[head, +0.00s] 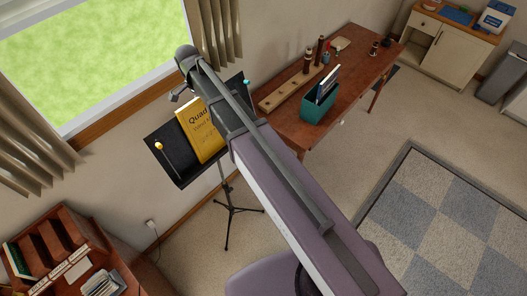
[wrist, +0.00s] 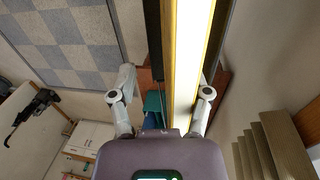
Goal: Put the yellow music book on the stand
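The yellow music book (head: 196,136) rests on the black desk of the music stand (head: 181,174), its lettered cover showing in the head view. My arm crosses in front and hides its right part. In the wrist view the book (wrist: 190,65) appears edge-on, with pale pages between yellow edges. The dark strip of the stand (wrist: 152,45) runs just left of it. My gripper (wrist: 167,85) is open, its fingers wide apart on either side of the book's near end. I cannot tell whether the right finger touches the book. The fingers are not clear in the head view.
A brown desk (head: 345,95) stands right of the stand, with a teal box (head: 318,108) and a wooden rack on it. A window and curtain (head: 214,35) are behind. A wooden shelf unit (head: 60,240) is at lower left. Open floor lies right.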

